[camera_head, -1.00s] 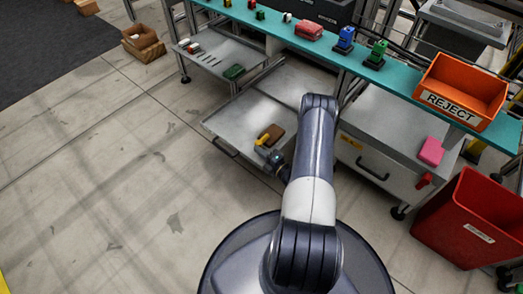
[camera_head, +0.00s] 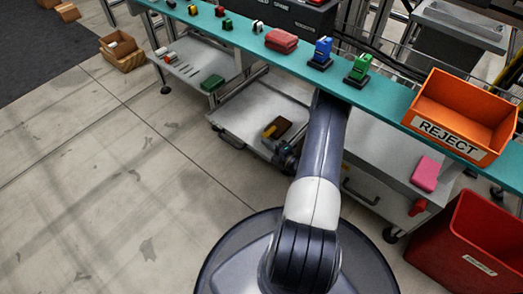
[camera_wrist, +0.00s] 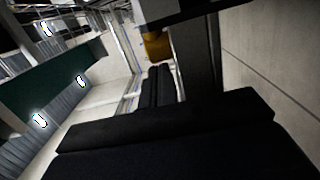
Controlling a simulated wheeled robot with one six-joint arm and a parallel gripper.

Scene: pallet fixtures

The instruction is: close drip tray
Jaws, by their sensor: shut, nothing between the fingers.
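The drip tray is most likely the grey sliding tray (camera_head: 240,117) low under the teal bench; it sticks out a little at its front. A yellow item (camera_head: 270,131) and a dark brown block lie on it. My gripper (camera_head: 287,158) is at the tray's front right, low down, partly hidden by my arm. In the wrist view my gripper (camera_wrist: 157,88) shows as two dark fingers close together, shut and empty. A yellow shape (camera_wrist: 157,45) lies just beyond the fingertips there. I cannot tell whether the fingers touch the tray.
The teal bench (camera_head: 390,98) above carries small fixtures and an orange REJECT bin (camera_head: 462,115). To the right are a grey drawer unit with a handle (camera_head: 359,193), a pink block (camera_head: 426,173) and a red bin (camera_head: 470,245).

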